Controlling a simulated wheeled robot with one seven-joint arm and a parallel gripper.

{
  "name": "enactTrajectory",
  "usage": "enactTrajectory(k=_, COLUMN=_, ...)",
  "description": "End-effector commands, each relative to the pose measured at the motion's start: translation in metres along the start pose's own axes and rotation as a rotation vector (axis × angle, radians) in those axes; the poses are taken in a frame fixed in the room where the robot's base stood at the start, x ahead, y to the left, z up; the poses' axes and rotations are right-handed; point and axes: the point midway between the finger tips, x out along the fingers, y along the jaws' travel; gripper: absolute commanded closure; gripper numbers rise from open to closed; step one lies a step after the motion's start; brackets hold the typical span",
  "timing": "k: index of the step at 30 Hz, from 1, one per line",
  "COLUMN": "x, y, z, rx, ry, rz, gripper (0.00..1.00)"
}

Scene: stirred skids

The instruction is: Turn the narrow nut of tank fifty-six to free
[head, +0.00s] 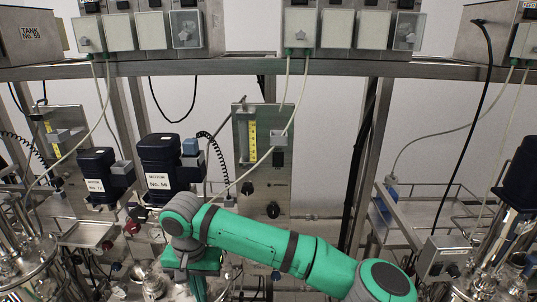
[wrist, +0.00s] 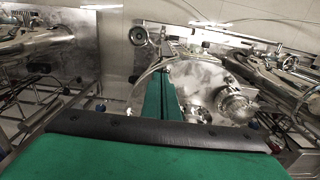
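The dark motor labelled No. 56 (head: 160,165) stands left of centre in the head view, above the lid area of its tank. In the wrist view a shiny round tank lid (wrist: 205,78) with fittings lies below my gripper. I cannot make out the narrow nut in either view. My gripper (head: 193,290) points down in front of the motor, with its tips cut off by the lower edge of the head view. In the wrist view its two green fingers (wrist: 161,72) lie close together over the lid's left side. I see nothing held between them.
A steel panel with a yellow gauge (head: 252,140) and black knobs stands behind my arm. Another motor (head: 97,175) is at the left. Control boxes (head: 150,30) line the rail above. A steel shelf (head: 430,215) is at the right, and cables hang across.

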Motion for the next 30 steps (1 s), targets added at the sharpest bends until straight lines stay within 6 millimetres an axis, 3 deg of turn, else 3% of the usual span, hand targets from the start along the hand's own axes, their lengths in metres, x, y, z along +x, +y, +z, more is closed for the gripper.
enactTrajectory(k=11, x=-0.003, y=-0.002, z=0.008, rx=-0.004, ry=0.002, rz=-0.002, gripper=1.0)
enactTrajectory(k=30, x=-0.059, y=0.0, z=0.008, rx=-0.001, ry=0.001, rz=-0.002, gripper=1.0)
